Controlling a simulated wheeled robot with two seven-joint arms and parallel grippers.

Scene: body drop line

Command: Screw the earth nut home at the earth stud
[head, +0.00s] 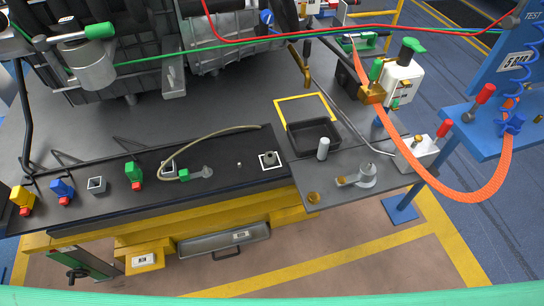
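Neither of my grippers shows in the head view. A dark nut-like piece (269,159) sits inside a white square outline on the black strip along the front of the dark deck. It may be the earth nut, but it is too small to be sure. A small pale stud-like point (239,164) stands just left of it, apart from it, and may be the earth stud. A tan cable (205,134) arches over the strip, its left end near a green block (184,175) and a grey lug-like piece (203,172). No thread is visible.
A black tray (314,137) and a grey cylinder (323,149) stand to the right. Coloured connectors (134,175) line the strip's left. An orange hose (405,145) loops at right beside a blue stand (480,130). Red and green lines (225,41) cross above the deck.

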